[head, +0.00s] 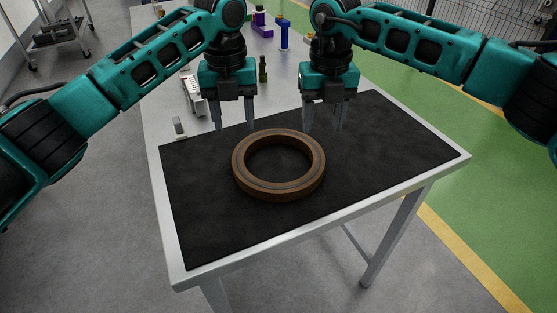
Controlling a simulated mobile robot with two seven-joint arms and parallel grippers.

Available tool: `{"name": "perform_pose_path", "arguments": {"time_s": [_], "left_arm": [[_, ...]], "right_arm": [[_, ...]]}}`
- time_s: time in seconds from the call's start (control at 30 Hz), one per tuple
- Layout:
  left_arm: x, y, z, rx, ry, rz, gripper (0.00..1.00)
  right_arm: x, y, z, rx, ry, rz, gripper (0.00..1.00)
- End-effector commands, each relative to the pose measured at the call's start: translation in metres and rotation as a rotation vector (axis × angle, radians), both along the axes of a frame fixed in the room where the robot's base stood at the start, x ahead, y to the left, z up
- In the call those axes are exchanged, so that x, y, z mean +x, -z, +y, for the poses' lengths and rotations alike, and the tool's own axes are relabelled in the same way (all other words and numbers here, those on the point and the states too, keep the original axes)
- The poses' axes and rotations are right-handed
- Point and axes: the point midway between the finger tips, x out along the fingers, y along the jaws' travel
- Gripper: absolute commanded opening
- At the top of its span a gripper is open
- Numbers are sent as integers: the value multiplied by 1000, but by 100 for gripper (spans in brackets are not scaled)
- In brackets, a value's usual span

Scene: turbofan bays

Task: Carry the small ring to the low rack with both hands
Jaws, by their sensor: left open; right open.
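The small ring (246,176) is brown and lies flat on a black mat (380,150) on a light grey table, in the middle of the head view. My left gripper (233,125) is open, with its fingers pointing down behind the ring's far left side. My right gripper (322,126) is open, with its fingers pointing down by the ring's far right side. Both grippers look empty and apart from the ring, though their exact height above the mat is hard to judge. I cannot pick out the low rack in this view.
Behind the mat the table (160,100) holds a white box-like item (190,95), a small grey part (179,127), a dark green bottle-like item (262,69), a blue item (283,35) and a purple one (262,24). A cart (58,32) stands at the far left. Green floor (480,200) lies to the right.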

Motion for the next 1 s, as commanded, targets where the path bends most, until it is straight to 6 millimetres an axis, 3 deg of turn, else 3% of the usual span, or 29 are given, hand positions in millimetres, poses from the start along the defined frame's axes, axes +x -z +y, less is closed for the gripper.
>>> {"name": "perform_pose_path", "arguments": {"time_s": [0.2,0.43,0.63,0.93,1.0], "left_arm": [[-1,45,0,2,0,3,53],[0,79,0,1,-1,1,53],[0,91,0,0,0,0,53],[0,92,0,0,0,-1,53],[0,91,0,0,0,-1,46]], "right_arm": [[-1,46,0,0,0,4,52],[0,79,0,0,1,2,52],[0,90,0,0,0,-1,52],[0,92,0,0,0,-1,52],[0,91,0,0,0,0,46]]}}
